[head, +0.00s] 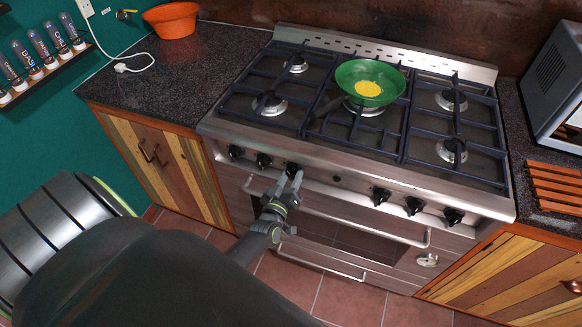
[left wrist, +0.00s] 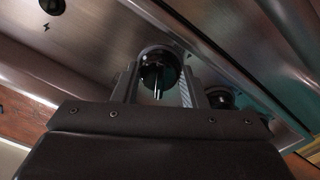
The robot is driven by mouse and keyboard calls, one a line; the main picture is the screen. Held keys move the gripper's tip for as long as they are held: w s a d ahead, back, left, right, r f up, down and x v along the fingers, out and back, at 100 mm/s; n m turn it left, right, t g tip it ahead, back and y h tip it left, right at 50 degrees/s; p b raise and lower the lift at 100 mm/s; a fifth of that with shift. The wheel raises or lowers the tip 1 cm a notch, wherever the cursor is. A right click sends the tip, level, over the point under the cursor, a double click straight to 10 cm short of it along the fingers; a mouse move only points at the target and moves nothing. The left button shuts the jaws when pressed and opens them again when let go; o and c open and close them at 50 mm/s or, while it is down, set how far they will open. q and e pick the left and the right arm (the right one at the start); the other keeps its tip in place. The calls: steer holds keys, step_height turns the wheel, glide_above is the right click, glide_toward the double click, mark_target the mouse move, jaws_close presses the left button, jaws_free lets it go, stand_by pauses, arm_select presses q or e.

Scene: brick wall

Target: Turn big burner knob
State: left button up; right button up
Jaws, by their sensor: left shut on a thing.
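The stove (head: 330,172) has a row of black knobs along its steel front panel. My left gripper (head: 289,181) is at the third knob from the left (head: 292,168), just left of the panel's middle. In the left wrist view the round black knob (left wrist: 158,68) sits between the two fingers (left wrist: 160,88), and the gripper is shut on it. My right gripper is out of view.
Other knobs (head: 263,160) flank the held one, and three more (head: 413,206) are at the right. An oven door handle (head: 355,228) runs below. Tiled floor (head: 300,285) is in front. An orange bowl (head: 173,20) stands on the left counter.

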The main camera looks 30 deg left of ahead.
arm_select(q)
steer(key=m+p, duration=0.1)
steer(key=m, duration=0.2)
steer(key=shift+a, duration=0.1)
steer(key=shift+f+m+p, duration=0.1)
steer(key=shift+m+p, duration=0.25)
steer(key=shift+m, duration=1.05)
steer(key=o, duration=1)
steer(key=shift+c, duration=0.2)
steer(key=shift+s, duration=0.15)
steer(key=b+v, duration=0.2)
steer(key=v, duration=1.5)
steer(key=shift+s+a, duration=0.1)
